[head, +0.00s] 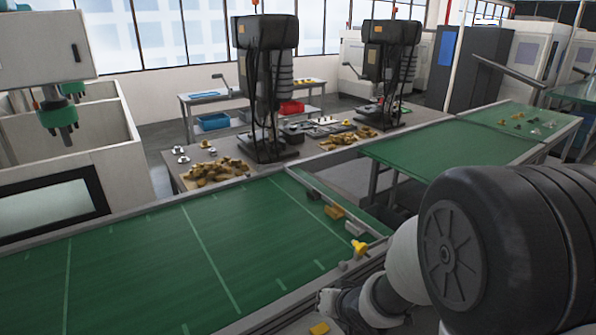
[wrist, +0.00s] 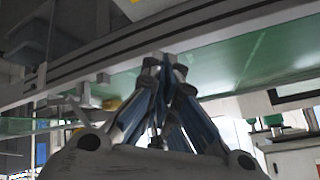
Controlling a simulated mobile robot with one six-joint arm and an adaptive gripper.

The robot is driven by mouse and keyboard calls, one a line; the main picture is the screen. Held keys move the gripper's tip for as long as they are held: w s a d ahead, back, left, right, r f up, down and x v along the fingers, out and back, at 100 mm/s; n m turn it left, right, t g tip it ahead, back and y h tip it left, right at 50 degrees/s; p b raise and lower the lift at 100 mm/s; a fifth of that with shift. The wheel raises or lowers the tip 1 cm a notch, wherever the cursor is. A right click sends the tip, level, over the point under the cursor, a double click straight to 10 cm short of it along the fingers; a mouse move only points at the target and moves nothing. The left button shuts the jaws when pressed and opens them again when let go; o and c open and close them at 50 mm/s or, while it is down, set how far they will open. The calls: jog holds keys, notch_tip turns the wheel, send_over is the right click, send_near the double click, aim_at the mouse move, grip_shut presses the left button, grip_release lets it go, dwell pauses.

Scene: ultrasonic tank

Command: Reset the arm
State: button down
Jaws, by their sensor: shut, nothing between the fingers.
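My gripper (wrist: 165,68) shows in the wrist view with its fingertips together and nothing between them. It is close to the metal edge rail of the green conveyor (wrist: 222,72), and I cannot tell whether it touches. In the head view my arm comes in from the lower right, its big dark joint covering much of that corner. The arm's far end is low, in front of the near edge of the green conveyor belt (head: 130,250). The fingertips are hard to make out there.
Yellow parts (head: 359,247) lie at the belt's near right corner. Two dark press machines (head: 265,90) stand on a bench behind the belt, with brown parts (head: 215,170) beside them. A second green surface (head: 450,147) is at the right. Most of the belt is clear.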

jog(key=s+d+r+h, duration=0.4)
jog(key=s+d+r, duration=0.5)
jog(key=r, duration=0.4)
jog(key=s+a+r+g, duration=0.1)
jog(key=s+r+g, duration=0.2)
jog(key=s, duration=1.5)
jog(key=shift+r+n+y, duration=0.4)
